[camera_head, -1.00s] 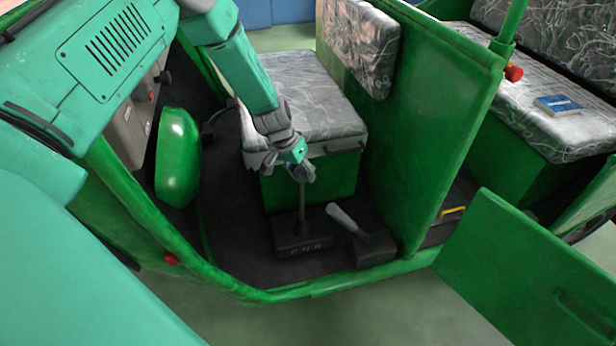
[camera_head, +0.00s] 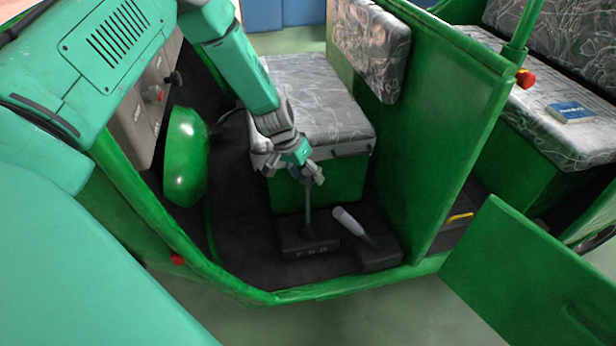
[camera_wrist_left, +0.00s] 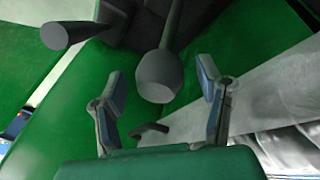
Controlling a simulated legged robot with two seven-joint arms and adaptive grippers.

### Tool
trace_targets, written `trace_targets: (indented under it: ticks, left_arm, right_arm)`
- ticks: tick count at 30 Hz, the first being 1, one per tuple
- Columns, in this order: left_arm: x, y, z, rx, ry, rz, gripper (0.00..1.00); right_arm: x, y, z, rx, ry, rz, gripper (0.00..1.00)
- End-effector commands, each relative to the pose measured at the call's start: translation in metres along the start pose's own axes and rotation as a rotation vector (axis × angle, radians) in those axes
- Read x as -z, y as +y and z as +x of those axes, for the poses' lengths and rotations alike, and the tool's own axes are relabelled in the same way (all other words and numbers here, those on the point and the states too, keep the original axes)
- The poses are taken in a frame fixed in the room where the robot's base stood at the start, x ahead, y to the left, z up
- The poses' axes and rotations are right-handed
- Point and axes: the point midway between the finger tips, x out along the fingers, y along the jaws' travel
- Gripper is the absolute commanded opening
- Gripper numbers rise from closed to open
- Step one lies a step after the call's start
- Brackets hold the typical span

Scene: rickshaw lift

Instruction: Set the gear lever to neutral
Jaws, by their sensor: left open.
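The gear lever (camera_head: 308,208) is a thin dark stick rising from a dark box (camera_head: 309,243) marked with letters on the cab floor. In the head view my left gripper (camera_head: 311,178) is at the lever's top and partly hides the knob. In the left wrist view the lever's grey knob (camera_wrist_left: 159,77) sits between the two spread fingers of the left gripper (camera_wrist_left: 160,100), with a gap on each side. The left gripper is open. The exact notch of the lever is hard to tell. My right gripper is not in view.
A grey-handled lever (camera_head: 350,226) stands just right of the gear box; it also shows in the wrist view (camera_wrist_left: 68,35). A grey patterned seat (camera_head: 318,105) lies behind my gripper. A green partition (camera_head: 450,140) rises to the right, with an open green door (camera_head: 515,275) in front.

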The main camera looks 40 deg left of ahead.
Motion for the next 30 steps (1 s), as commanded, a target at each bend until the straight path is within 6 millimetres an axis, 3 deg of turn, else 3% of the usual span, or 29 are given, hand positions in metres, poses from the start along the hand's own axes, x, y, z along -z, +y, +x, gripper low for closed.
trace_targets:
  ticks: [9,15,21,30]
  left_arm:
    - [0.002,0.001,-0.066,0.001,0.003,0.001,0.60]
    - [0.001,0.002,-0.098,0.001,0.000,0.001,0.60]
    - [0.000,0.001,-0.109,0.002,-0.002,0.000,0.60]
    - [0.000,0.001,-0.109,0.001,-0.002,0.000,0.60]
  right_arm:
    - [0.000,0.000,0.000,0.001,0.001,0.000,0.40]
    - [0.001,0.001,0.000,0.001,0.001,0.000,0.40]
    - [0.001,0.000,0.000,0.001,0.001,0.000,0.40]
    - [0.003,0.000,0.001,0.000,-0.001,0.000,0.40]
